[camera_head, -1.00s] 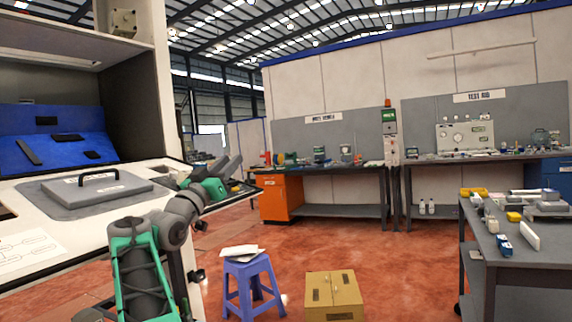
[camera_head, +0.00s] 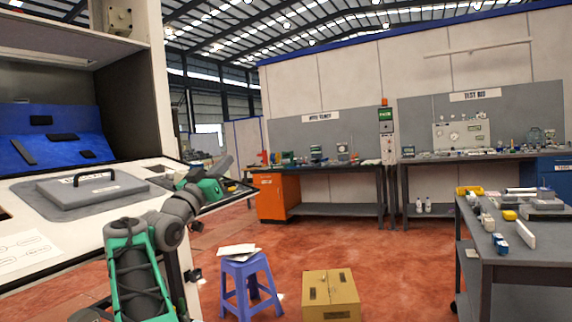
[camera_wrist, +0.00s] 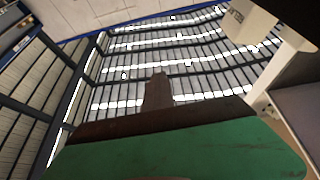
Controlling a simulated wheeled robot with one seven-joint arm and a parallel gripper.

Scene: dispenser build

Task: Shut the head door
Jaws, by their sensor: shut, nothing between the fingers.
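A tall white cabinet (camera_head: 158,90) with an open front stands at the left in the head view. Its dark interior holds a blue sloped panel (camera_head: 60,135). A white ledge (camera_head: 40,210) juts out below, bearing a grey lid with a black handle (camera_head: 92,190). I cannot tell for sure which part is the head door. My green and grey arm rises in front of the ledge's right end, with its wrist beside that edge. My gripper (camera_wrist: 157,92) is shut and empty in the wrist view, pointing toward the roof. No door touches it in that view.
A purple stool (camera_head: 246,275) with papers and a yellow-brown box (camera_head: 331,296) stand on the red floor. A grey cart (camera_head: 520,250) is at the right. Workbenches (camera_head: 335,172) line the back wall. Open floor lies between them.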

